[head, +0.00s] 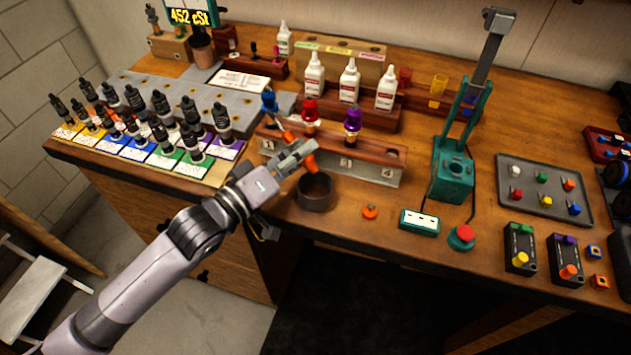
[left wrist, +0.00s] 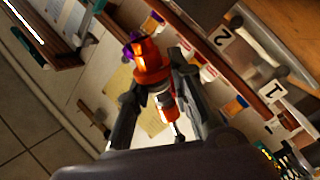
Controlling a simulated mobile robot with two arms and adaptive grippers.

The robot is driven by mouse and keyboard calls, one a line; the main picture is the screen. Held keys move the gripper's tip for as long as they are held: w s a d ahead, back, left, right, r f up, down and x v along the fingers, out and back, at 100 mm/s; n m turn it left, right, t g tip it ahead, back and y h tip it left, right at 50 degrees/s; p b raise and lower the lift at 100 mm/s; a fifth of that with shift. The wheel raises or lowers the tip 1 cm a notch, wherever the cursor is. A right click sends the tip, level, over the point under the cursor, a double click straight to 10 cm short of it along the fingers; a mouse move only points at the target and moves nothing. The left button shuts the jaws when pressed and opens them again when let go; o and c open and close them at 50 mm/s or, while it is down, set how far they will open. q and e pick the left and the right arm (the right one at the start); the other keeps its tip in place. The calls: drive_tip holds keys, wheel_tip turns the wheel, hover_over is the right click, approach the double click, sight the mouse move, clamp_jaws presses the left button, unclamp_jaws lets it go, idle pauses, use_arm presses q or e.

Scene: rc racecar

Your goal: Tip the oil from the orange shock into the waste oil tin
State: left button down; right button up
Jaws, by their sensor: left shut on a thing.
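My left gripper (head: 299,154) is shut on the orange shock (head: 311,163) in front of the rack. The shock is tilted, with one orange end low and to the right, just above the waste oil tin (head: 316,190). The tin is a dark, round, open can near the bench's front edge. In the left wrist view, the orange shock (left wrist: 151,68) sits between the two fingers, its orange end pointing away. I cannot see any oil running from it. My right gripper is not in view.
A wooden rack (head: 345,168) behind the tin holds blue, red and purple shocks; its right hole is empty. An orange cap (head: 370,212) lies right of the tin. A teal press (head: 454,172) stands further right. Several dark bottles stand at left.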

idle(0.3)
use_arm(q)
drive_tip(key=shift+r+n+p, duration=0.15)
drive_tip(key=shift+n+p, duration=0.25)
drive_tip(key=shift+p, duration=0.25)
drive_tip(key=shift+a+n+p, duration=0.1)
drive_tip(key=shift+n+p, duration=0.25)
drive_tip(key=shift+n, duration=0.05)
drive_tip(key=shift+w, duration=0.1)
drive_tip(key=shift+a+r+n+p, duration=0.1)
drive_tip(key=shift+r+n+p, duration=0.05)
drive_tip(key=shift+n+p, duration=0.65)
drive_tip(key=shift+n, duration=0.3)
